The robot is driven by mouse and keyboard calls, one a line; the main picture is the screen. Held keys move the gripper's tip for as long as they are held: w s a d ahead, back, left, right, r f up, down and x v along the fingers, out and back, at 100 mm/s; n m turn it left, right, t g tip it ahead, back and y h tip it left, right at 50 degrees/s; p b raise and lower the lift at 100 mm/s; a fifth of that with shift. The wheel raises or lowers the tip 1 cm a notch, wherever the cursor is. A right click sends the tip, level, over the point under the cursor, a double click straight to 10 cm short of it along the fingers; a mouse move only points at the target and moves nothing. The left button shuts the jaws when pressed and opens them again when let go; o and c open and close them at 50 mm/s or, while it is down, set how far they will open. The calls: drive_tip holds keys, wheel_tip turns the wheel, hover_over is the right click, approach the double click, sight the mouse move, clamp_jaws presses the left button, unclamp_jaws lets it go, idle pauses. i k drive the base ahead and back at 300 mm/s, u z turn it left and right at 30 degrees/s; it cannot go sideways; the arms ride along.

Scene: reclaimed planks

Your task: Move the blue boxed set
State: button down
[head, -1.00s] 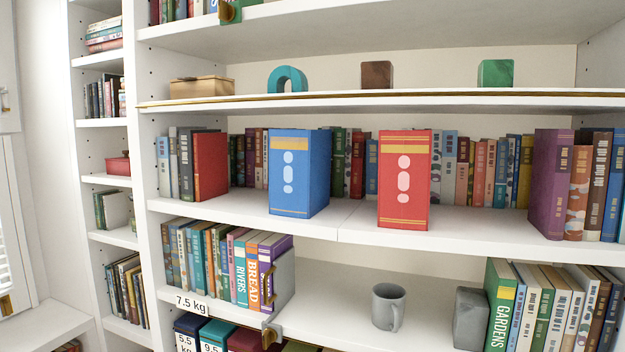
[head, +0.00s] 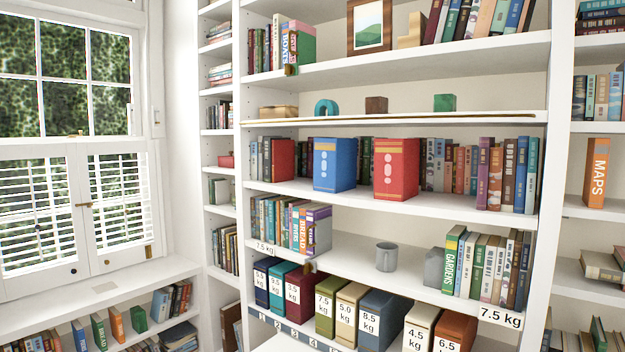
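The blue boxed set (head: 335,164) stands upright on the middle shelf (head: 360,200), near the shelf's front edge, in the head view. Its front has a gold band at the top and a column of white marks. A red boxed set (head: 396,168) of like shape stands to its right with a small gap. A row of books runs behind both, partly hidden by them. My gripper is not in view.
Red books (head: 283,160) stand left of the blue set. A grey mug (head: 386,256) and a grey block (head: 434,267) are on the shelf below. Weight-labelled boxes (head: 379,318) fill the lowest visible shelf. A shuttered window (head: 75,150) is at the left.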

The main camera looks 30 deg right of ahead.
sight(335, 159)
drive_tip(key=u, duration=0.55)
drive_tip(key=i, duration=1.35)
drive_tip(key=z, duration=0.35)
